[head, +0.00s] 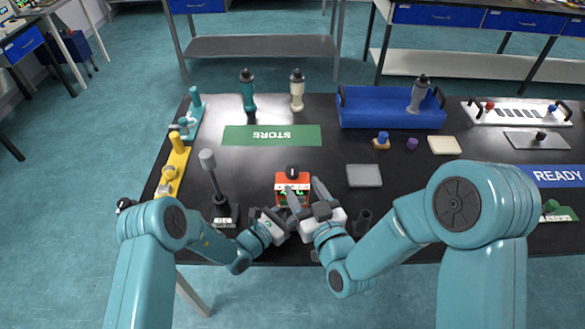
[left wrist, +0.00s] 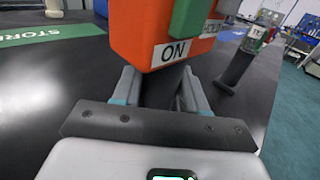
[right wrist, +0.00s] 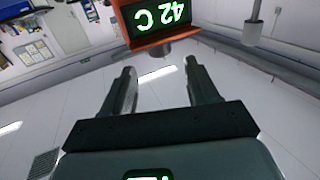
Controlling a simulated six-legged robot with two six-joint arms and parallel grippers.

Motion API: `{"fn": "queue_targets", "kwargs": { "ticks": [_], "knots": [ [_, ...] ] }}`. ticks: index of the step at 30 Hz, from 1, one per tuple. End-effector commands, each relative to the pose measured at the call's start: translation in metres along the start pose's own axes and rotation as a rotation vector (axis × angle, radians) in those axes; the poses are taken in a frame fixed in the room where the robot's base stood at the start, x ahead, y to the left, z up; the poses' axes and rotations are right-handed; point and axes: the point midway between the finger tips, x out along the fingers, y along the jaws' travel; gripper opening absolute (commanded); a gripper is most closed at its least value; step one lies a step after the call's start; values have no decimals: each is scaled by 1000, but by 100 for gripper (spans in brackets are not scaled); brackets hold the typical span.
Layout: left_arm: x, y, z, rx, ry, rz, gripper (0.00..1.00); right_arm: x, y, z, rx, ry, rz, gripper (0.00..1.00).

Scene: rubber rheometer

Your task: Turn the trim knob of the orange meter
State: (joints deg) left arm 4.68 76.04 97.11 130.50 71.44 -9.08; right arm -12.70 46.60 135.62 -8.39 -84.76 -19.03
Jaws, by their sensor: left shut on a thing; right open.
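My right gripper (head: 307,190) is open beside the meter. The right wrist view is upside down: the meter's display (right wrist: 157,17) reads 42 C, and the knob (right wrist: 153,50) lies beyond the open fingertips, apart from them. The gripper bodies partly hide the meter in the head view.
A grey-headed post (head: 208,160) stands left of the meter and a grey pad (head: 364,175) lies to its right. Behind is the green STORE mat (head: 240,135). A blue tray (head: 375,118) stands farther back.

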Motion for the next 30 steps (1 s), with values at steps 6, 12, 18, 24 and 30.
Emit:
{"fn": "queue_targets", "kwargs": {
  "ticks": [6, 12, 18, 24, 30],
  "knots": [
    [0, 0, -2, -2, 4, 0, 5, 46, 0, 0, 1, 2, 0, 59],
    [0, 0, -2, -2, 5, 0, 5, 69, 0, 0, 1, 0, 0, 59],
    [0, 0, -2, -2, 5, 0, 5, 74, 0, 0, 2, -1, 0, 59],
    [0, 0, -2, -2, 5, 0, 5, 74, 0, 0, 1, -1, 0, 40],
    [0, 0, -2, -2, 5, 0, 5, 74, 0, 0, 1, -1, 1, 9]
  ]
}}
